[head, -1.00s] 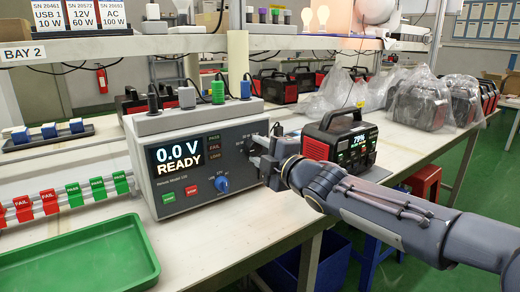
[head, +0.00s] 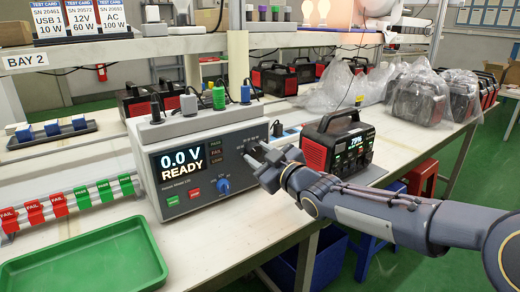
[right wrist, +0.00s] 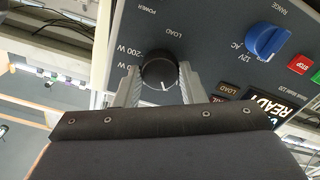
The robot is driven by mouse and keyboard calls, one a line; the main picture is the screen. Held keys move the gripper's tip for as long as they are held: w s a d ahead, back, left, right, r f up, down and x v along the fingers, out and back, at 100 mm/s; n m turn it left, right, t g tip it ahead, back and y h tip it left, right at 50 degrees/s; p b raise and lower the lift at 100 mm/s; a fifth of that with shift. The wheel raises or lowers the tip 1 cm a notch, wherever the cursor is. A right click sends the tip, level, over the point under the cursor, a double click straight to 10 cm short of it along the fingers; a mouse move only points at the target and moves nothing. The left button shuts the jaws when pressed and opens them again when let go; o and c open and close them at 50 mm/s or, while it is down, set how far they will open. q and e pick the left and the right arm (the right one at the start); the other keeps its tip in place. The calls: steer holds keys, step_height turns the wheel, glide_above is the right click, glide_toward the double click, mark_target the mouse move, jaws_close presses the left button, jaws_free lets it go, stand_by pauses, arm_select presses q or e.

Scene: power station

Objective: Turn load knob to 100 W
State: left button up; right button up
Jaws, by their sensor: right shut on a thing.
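The tester box (head: 205,165) stands on the bench, its screen reading 0.0 V READY. In the right wrist view its black load knob (right wrist: 160,70) sits under the LOAD label, with a 200 W mark beside it. The knob's white pointer line faces the bottom of that picture; the mark it faces is hidden or unreadable. My right gripper (head: 256,156) is at the right side of the panel, its fingers on both sides of the knob and shut on it, as the right wrist view (right wrist: 158,82) shows. In the head view the gripper covers the knob. My left gripper is not in view.
A blue range knob (head: 223,186) and green and red buttons are left of the gripper. A red-and-black power station (head: 340,145) stands close behind my right wrist. A green tray (head: 85,262) lies at front left. Test cards (head: 80,17) stand on the shelf above.

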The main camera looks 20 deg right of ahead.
steer(key=m+p, duration=0.2)
steer(key=m, duration=0.2)
steer(key=shift+m, duration=0.4)
steer(key=m+p, duration=0.2)
steer(key=m, duration=0.2)
steer(key=m+p, duration=0.2)
steer(key=m, duration=0.3)
steer(key=shift+m, duration=0.4)
steer(key=m+p, duration=0.1)
steer(key=m, duration=0.3)
steer(key=shift+p, duration=0.3)
steer(key=shift+f+m, duration=0.1)
steer(key=shift+m, duration=0.2)
steer(key=o, duration=1)
